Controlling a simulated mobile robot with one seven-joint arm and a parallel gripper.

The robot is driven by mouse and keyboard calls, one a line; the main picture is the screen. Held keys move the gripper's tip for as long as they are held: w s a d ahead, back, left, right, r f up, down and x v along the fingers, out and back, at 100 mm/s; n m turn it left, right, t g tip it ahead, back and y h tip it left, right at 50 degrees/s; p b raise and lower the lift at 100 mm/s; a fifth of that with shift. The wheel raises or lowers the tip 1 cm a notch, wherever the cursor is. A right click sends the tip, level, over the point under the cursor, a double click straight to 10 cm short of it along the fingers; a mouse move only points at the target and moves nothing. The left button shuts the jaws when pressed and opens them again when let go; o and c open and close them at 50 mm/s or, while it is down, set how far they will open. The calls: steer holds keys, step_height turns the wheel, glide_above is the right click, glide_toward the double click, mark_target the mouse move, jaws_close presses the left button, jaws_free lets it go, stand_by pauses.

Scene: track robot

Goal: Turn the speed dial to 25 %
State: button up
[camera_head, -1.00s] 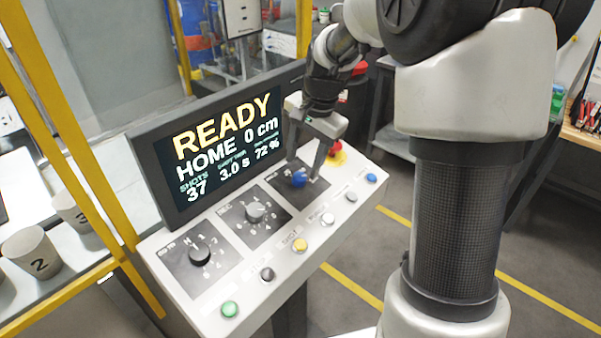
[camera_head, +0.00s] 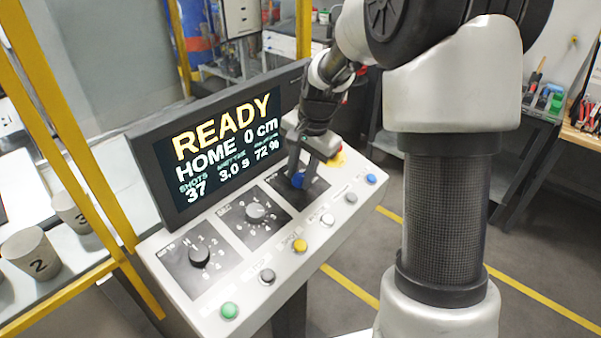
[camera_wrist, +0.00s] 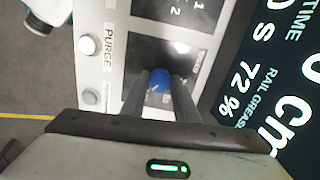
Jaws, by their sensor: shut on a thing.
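The blue dial (camera_head: 298,180) sits on a dark square plate at the upper right of the sloped control panel (camera_head: 215,290). My gripper (camera_head: 300,172) reaches down over it with its fingers shut on the dial's sides. In the wrist view the blue dial (camera_wrist: 160,79) shows between the two dark fingers (camera_wrist: 161,90), and its pointer and scale are mostly hidden. The screen (camera_head: 226,146) reads READY, HOME 0 cm, SHOTS 37, 3.0 s and 72 %. The wrist view shows 72 % beside a partly cut-off rail grease label.
A row of buttons, including green (camera_head: 229,310) and yellow (camera_head: 300,245), lines the front edge. A red button on yellow is partly hidden behind my gripper. Yellow posts (camera_head: 75,140) stand left.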

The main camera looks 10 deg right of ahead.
steer(key=shift+n, duration=0.3)
steer(key=n+b, duration=0.1)
steer(key=n, duration=0.5)
steer(key=shift+b, duration=0.35)
steer(key=n+b, duration=0.1)
steer(key=n, duration=0.5)
steer(key=shift+s+d+n+t, duration=0.1)
steer(key=shift+n+t, duration=0.2)
steer(key=n, duration=0.5)
steer(key=shift+b, duration=0.4)
steer(key=n, duration=0.5)
steer(key=shift+t, duration=0.3)
steer(key=shift+n, duration=0.3)
steer(key=o, duration=1.1)
steer(key=shift+c, duration=0.2)
